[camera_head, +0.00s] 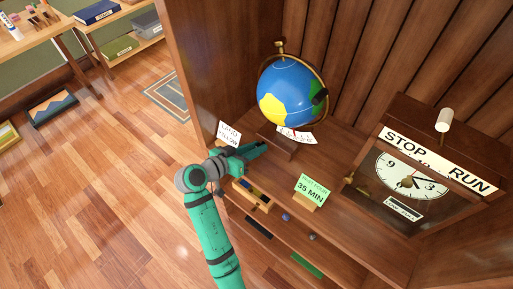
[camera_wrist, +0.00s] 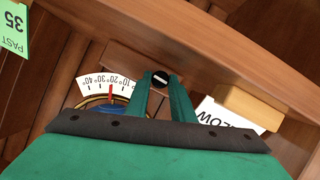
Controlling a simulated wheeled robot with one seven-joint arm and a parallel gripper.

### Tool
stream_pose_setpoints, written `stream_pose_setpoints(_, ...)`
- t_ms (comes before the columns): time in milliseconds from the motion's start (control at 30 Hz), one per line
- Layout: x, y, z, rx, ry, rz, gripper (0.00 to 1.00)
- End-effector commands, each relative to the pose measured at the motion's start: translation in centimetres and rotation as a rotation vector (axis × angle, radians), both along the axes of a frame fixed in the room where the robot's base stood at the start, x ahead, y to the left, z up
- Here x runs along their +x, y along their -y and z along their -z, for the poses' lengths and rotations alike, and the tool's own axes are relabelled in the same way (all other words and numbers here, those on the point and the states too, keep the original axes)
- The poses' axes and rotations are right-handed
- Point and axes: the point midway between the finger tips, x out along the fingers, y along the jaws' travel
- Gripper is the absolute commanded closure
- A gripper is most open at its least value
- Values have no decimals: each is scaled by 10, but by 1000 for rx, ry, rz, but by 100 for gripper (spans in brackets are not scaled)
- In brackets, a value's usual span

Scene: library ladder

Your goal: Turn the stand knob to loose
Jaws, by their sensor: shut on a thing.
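The globe (camera_head: 290,95), blue with yellow and green land, stands on a wooden stand (camera_head: 278,140) on the cabinet shelf. A white scale card with a red pointer sits at its foot and shows upside down in the wrist view (camera_wrist: 92,84). The stand knob (camera_wrist: 160,78) is small, round and dark with a pale line across its face, lying about level in the wrist view. My gripper (camera_wrist: 161,88) is shut on the knob, one green finger on each side. In the head view my gripper (camera_head: 258,150) reaches the stand's front left, and hides the knob.
A white card (camera_head: 229,133) on a wooden block stands beside my gripper. A clock box (camera_head: 420,180) marked STOP and RUN fills the right.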

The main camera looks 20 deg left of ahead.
Motion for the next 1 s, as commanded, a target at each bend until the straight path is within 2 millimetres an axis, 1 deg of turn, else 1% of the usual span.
stream_pose_setpoints(133, 0, -2, 0, -59, -21, -4, 100)
stream_pose_setpoints(400, 0, -3, 0, -62, -22, -5, 100)
stream_pose_setpoints(433, 0, -3, 0, -62, -22, -5, 74)
stream_pose_setpoints(500, 0, -2, 0, -62, -23, -4, 61)
stream_pose_setpoints(833, -1, 0, -1, -62, -22, 1, 61)
stream_pose_setpoints(1000, -16, -10, -7, -60, -22, -2, 61)
